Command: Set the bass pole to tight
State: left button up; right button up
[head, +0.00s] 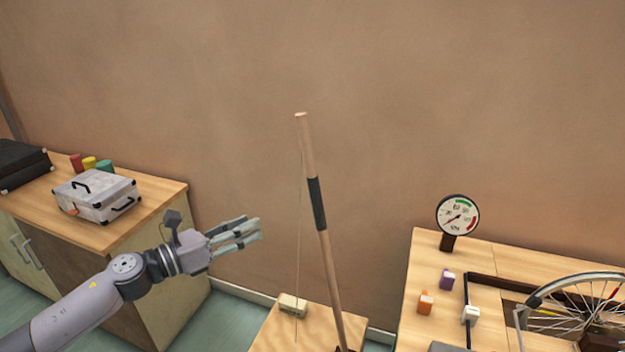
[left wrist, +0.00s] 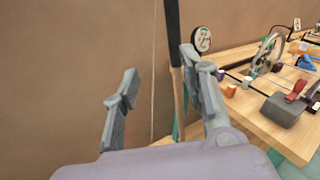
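The bass pole (head: 329,262) is a wooden stick with a dark grip sleeve (head: 317,204). It rises from a wooden box (head: 266,334) and tilts to the left at its top. A thin string (head: 299,230) runs from near the pole's top down to the box. My left gripper (head: 256,230) is left of the pole, its fingers pointing right toward it. In the left wrist view, the left gripper (left wrist: 160,82) is open and empty, with the string (left wrist: 153,60) behind the gap and the pole (left wrist: 174,40) near its right finger. My right gripper is not in view.
A silver case (head: 96,195) lies on the left cabinet (head: 160,203). The wall behind is bare.

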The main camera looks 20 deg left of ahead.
pick_arm(q)
jog(key=d+r+m, duration=0.1)
jog(key=p, duration=0.4)
send_near(312, 196)
jog(key=x, duration=0.3)
jog(key=shift+m+h, duration=0.3)
jog(key=p+x, duration=0.1)
jog(key=x, duration=0.2)
jog(key=p+x, duration=0.1)
jog(key=x, duration=0.3)
jog(key=shift+w+a+f, duration=0.2)
jog(key=shift+w+d, duration=0.3)
jog(key=shift+w, duration=0.05)
jog(key=shift+w+f, duration=0.1)
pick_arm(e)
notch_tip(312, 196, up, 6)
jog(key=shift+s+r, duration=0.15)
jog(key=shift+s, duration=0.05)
pick_arm(q)
jog(key=shift+c, duration=0.4)
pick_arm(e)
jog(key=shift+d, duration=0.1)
